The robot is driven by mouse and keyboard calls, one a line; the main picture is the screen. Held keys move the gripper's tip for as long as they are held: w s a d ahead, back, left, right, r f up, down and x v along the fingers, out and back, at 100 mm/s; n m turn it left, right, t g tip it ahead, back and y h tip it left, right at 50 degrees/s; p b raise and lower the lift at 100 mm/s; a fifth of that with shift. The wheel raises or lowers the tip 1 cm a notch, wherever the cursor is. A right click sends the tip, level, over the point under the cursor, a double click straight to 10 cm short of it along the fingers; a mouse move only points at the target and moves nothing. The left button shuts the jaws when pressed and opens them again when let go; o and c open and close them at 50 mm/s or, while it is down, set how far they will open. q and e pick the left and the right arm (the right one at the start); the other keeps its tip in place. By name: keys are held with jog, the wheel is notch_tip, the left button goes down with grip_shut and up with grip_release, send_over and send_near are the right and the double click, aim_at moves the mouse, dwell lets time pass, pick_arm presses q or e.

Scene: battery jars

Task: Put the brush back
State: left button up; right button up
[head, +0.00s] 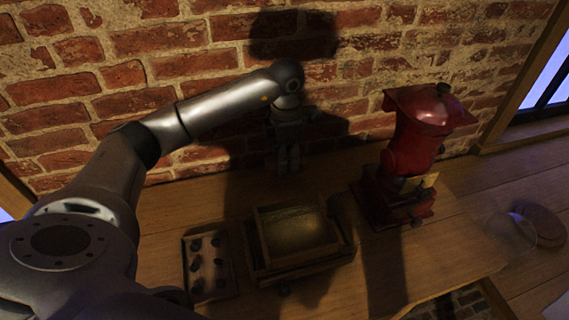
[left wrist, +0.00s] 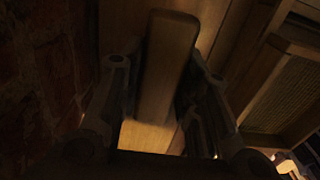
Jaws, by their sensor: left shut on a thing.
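My left gripper (head: 289,160) hangs pointing down by the brick wall, behind the wooden box, over the back of the wooden table. In the left wrist view its two fingers (left wrist: 160,110) are closed on the sides of a long, plain wooden piece, which I take to be the brush (left wrist: 166,62). Its bristles do not show there. In the dark head view I cannot make out the brush at the gripper, nor whether it touches the table. My right gripper is in neither view.
A wooden box (head: 264,262) with a yellowish panel stands in front of the gripper. Left of it is a tray (head: 190,290) with several dark pieces. A red mill-like machine (head: 412,148) stands to the right. A clear glass thing (head: 512,232) and a round wooden disc (head: 541,224) are farther right.

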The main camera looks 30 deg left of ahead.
pick_arm(q)
jog(key=f, duration=0.3)
jog(key=shift+w+a+f+p, duration=0.2)
jog(key=shift+a+p, duration=0.1)
jog(key=shift+p, duration=0.1)
jog(key=shift+f, duration=0.3)
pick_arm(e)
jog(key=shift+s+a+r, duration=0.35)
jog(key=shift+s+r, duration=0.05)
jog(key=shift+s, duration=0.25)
pick_arm(q)
jog(key=shift+f, duration=0.15)
jog(key=o, duration=1)
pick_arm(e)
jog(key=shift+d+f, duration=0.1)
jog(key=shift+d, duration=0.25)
